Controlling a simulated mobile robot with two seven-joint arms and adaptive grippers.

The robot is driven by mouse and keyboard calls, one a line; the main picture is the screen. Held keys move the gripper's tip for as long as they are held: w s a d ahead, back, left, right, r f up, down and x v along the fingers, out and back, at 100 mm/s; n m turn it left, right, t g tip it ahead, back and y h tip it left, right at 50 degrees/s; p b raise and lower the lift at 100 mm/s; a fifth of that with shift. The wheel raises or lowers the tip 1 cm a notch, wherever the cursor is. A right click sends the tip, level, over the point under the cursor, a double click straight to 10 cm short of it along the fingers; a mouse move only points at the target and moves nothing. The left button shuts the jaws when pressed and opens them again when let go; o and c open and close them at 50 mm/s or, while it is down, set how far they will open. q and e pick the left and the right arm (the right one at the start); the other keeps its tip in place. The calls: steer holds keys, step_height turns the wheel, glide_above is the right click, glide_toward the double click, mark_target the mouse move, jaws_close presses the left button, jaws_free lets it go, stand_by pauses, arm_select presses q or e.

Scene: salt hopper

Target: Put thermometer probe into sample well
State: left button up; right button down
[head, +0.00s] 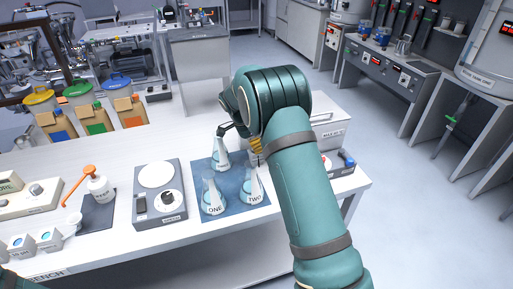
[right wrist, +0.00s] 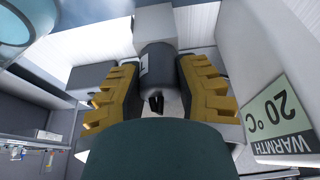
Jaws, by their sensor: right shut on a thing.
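My right gripper (right wrist: 160,95) is shut on a dark grey cylinder (right wrist: 158,68) with a pale label, which looks like the thermometer probe. Its yellow fingers lie on either side of the cylinder, with a small black part at its near end. In the head view this gripper (head: 256,147) is partly hidden behind my right arm, above the back right of the blue mat. A pale green display (right wrist: 279,118) reading 20 °C and WARMTH is at the right in the right wrist view. I cannot make out the sample well. My left gripper is out of view.
Flasks ONE (head: 212,197), TWO (head: 252,188) and a third flask (head: 220,155) stand on the blue mat (head: 232,204), close to the gripper. A white box (head: 330,132) stands right of my arm. A grey scale (head: 147,208) is left of the mat.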

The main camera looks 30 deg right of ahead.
steer(key=shift+r+p, duration=2.5)
steer(key=shift+r, duration=1.45)
